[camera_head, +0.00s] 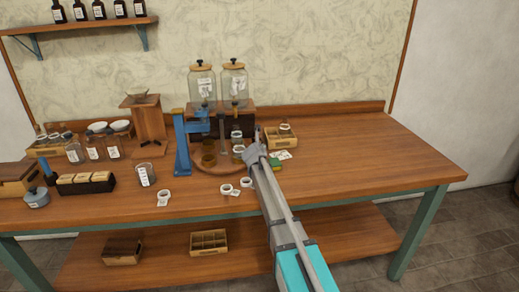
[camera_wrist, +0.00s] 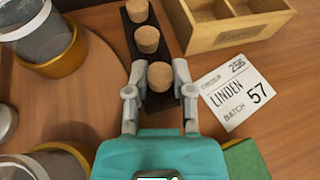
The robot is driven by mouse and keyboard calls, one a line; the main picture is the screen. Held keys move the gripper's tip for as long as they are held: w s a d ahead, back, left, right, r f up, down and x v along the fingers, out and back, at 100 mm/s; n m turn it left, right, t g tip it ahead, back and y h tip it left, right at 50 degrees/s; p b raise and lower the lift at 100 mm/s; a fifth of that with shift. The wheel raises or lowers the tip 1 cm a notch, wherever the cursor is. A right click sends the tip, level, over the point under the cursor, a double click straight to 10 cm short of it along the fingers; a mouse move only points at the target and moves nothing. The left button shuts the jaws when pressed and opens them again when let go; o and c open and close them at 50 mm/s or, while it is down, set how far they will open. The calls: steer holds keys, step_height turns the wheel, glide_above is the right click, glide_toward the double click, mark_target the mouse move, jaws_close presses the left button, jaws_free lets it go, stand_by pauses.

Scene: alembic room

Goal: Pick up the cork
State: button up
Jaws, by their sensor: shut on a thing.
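Three tan corks stand in a row on a narrow dark rack (camera_wrist: 165,99) in the wrist view. The nearest cork (camera_wrist: 160,75) is between the fingertips of my gripper (camera_wrist: 156,80), which is shut on it. The middle cork (camera_wrist: 147,39) and the far cork (camera_wrist: 137,10) stand just beyond, free of the fingers. In the head view my gripper (camera_head: 257,140) is over the table, right of the round wooden board; the corks are too small or hidden to make out there.
A card reading LINDEN, batch 57 (camera_wrist: 235,95), lies right of the rack, with a wooden compartment box (camera_wrist: 235,22) beyond. Glass jars with amber bases (camera_wrist: 48,45) stand close on the left. A green thing (camera_wrist: 245,160) lies near right. The table's right side (camera_head: 380,150) is clear.

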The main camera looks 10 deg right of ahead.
steer(key=shift+r, duration=0.2)
step_height(320, 180, up, 2)
steer(key=shift+r+p, duration=0.1)
steer(key=shift+p, duration=1.1)
steer(key=s+r+p, duration=1)
steer(key=s, duration=0.4)
steer(key=shift+r, duration=0.15)
steer(key=w+a+r+p, duration=0.4)
steer(key=w+a, duration=0.3)
steer(key=a, duration=0.2)
steer(key=shift+w+a+r+p, duration=0.2)
steer(key=shift+w+a+p, duration=0.1)
steer(key=shift+p, duration=0.1)
steer(key=shift+f, duration=0.25)
